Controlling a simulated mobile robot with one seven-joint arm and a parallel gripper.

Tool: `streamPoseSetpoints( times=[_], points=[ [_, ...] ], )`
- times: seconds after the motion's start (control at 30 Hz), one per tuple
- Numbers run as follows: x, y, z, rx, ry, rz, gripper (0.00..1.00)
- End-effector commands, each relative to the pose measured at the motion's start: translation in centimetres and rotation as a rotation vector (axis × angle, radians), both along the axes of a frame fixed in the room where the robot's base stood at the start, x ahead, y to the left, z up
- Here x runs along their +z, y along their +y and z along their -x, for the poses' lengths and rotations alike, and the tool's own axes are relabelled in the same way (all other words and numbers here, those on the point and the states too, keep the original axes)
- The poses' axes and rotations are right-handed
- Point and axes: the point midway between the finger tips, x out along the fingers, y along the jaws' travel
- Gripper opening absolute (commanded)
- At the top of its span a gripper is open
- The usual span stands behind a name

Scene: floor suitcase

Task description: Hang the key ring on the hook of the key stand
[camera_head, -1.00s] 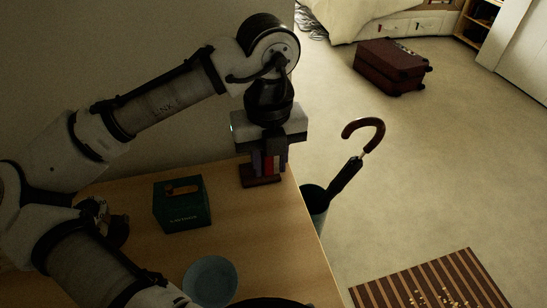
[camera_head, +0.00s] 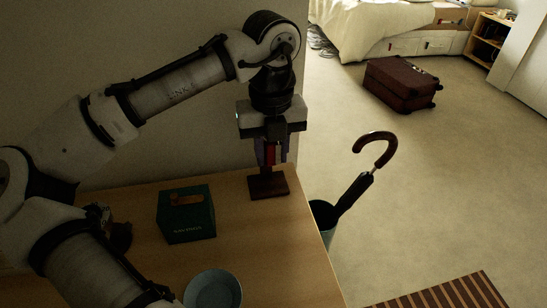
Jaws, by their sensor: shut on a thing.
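The key stand (camera_head: 268,186) has a dark brown base on the wooden table near its far right corner. Its upper part and hook are hidden behind my gripper. My gripper (camera_head: 270,156) points down directly over the stand in the picture, with its fingers a little above the base. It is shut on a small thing. A red piece (camera_head: 271,153) shows between the fingers and seems to belong to the key ring. The ring itself is too small and dark to make out, so I cannot tell whether it touches the hook.
A dark green box (camera_head: 187,222) with a brown item on top stands left of the stand on the table (camera_head: 258,235). A blue-grey bowl (camera_head: 213,290) is in front. An umbrella (camera_head: 355,190) leans in a bin (camera_head: 324,218) beside the table. A suitcase (camera_head: 402,84) lies on the floor.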

Motion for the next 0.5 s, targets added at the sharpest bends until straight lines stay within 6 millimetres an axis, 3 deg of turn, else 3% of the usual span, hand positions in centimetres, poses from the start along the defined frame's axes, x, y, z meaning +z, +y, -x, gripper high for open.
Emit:
streamPoseSetpoints(
  times=[0.5],
  points=[
    [-0.7, 0.5, -2.7, -0.001, 0.001, 0.002, 0.06]
  ],
)
